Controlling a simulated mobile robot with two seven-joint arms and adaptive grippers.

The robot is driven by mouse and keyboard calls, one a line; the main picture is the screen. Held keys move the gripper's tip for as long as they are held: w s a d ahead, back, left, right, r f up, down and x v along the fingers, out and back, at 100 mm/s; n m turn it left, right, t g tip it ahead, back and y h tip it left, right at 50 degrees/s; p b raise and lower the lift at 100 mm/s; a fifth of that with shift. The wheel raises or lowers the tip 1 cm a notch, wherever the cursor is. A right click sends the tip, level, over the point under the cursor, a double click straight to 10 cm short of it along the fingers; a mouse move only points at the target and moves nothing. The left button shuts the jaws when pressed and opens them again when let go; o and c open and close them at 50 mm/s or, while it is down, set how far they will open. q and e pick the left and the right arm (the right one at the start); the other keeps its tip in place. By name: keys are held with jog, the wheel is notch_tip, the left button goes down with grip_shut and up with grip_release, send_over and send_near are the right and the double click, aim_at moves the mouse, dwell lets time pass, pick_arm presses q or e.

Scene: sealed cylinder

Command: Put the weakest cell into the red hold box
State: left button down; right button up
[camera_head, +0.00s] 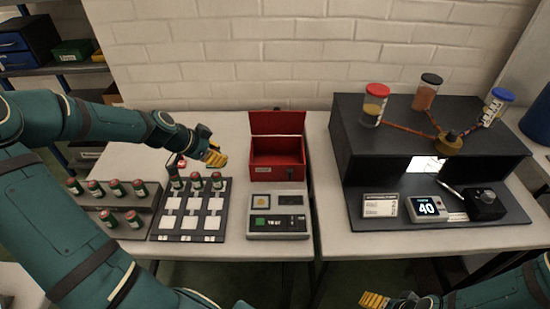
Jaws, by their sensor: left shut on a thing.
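The red hold box (277,172) stands at the back middle of the table with its lid up. My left gripper (216,157) is above the board's back right, left of the red box. It is shut on what is probably a cell, mostly hidden. My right gripper (374,300) is at the bottom edge, apart from everything; its opening is unclear.
A grey device with a green display (278,224) sits in front of the red box. A black cabinet (352,150) on the right table carries several jars; a display reading 40 (427,208) and a small black box (486,204) stand at its front. A gap separates the tables.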

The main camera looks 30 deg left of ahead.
pick_arm(q)
jog(key=w+d+b, duration=0.2)
jog(key=w+d, duration=0.1)
jog(key=w, duration=0.4)
jog(key=w+d+b, duration=0.2)
jog(key=w+d, duration=0.2)
jog(key=w, duration=0.3)
jog(key=f, duration=0.2)
jog(key=w+f+b, duration=0.1)
jog(key=f, duration=0.1)
jog(key=w+f, duration=0.1)
jog(key=f, duration=0.2)
jog(key=shift+d, duration=0.15)
jog(key=shift+w+d+f+b, duration=0.15)
jog(key=shift+f+b, duration=0.2)
jog(key=shift+f, duration=0.4)
jog(key=shift+x, duration=1.05)
jog(key=shift+f+g, duration=0.15)
jog(key=shift+g, duration=0.15)
jog(key=shift+w+d+g+y+b, duration=0.15)
jog(key=shift+g+y+b, duration=0.2)
jog(key=shift+g, duration=0.25)
jog(key=shift+w+g+y, duration=0.25)
jog(key=shift+g+y, duration=0.2)
jog(key=shift+g, duration=0.25)
jog(key=shift+f+b, duration=0.3)
jog(key=shift+f, duration=0.4)
jog(key=shift+s, duration=0.1)
